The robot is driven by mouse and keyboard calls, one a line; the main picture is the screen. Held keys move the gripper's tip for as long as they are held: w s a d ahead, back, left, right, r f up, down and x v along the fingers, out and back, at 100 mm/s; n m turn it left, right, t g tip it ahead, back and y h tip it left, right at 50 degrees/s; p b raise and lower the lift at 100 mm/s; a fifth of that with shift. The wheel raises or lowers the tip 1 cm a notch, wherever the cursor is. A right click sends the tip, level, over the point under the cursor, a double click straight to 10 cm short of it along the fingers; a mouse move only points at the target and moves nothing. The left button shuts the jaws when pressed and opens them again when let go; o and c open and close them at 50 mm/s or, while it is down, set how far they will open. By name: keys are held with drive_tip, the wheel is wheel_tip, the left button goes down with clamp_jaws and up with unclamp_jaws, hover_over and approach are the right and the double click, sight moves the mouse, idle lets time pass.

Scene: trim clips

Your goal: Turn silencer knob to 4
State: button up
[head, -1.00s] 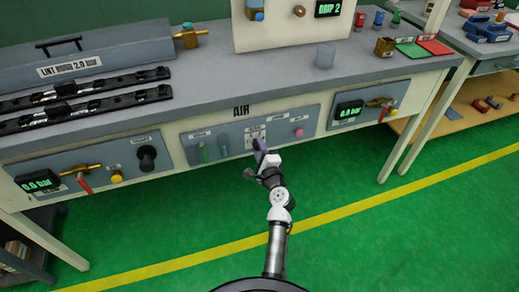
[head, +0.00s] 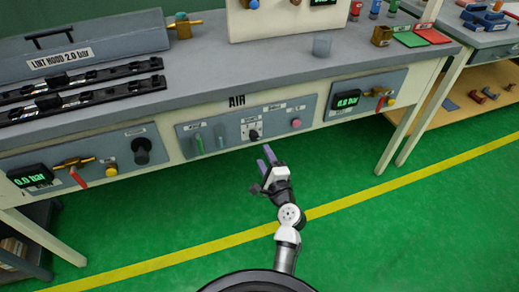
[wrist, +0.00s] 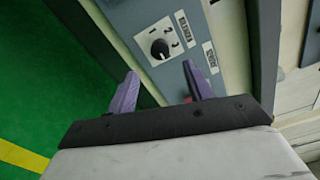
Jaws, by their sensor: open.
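A small black knob (head: 253,134) sits on a white dial plate in the middle of the grey AIR panel. My gripper (head: 266,157) is open and empty, below and in front of the panel, apart from the knob. In the wrist view its two purple fingers (wrist: 160,74) point towards the panel, with the knob beyond the gap between them.
A larger black knob (head: 141,148) is on the left panel. The grey bench top (head: 215,75) overhangs the panels. The green floor in front is clear.

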drive_tip(key=v, duration=0.3)
drive_tip(key=shift+s+d, duration=0.1)
drive_tip(key=shift+s, duration=0.1)
idle(0.3)
